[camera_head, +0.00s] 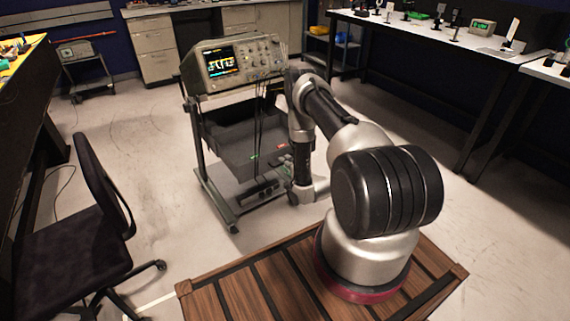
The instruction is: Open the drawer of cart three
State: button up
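A grey metal cart (201,152) stands in the middle of the room, with an oscilloscope (233,63) on its top. Below it sits a dark grey drawer unit (232,140); I cannot tell how far its drawer is pulled out. No label shows whether this is cart three. My arm reaches up from the wooden base and bends down at the cart's right side. My gripper (287,165) is around the unit's right front, small and dark and partly hidden by my arm. Its fingers, and any contact with the drawer, are not clear.
Thin black cables (259,112) hang from the oscilloscope in front of the cart. A black office chair (75,225) stands at the left front. A long bench (440,35) runs along the right, and cabinets (153,48) stand behind. Floor is clear left of the cart.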

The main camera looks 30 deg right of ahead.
jog(key=s+r, duration=0.2)
jog(key=s, duration=0.8)
jog(key=shift+s+d, duration=0.2)
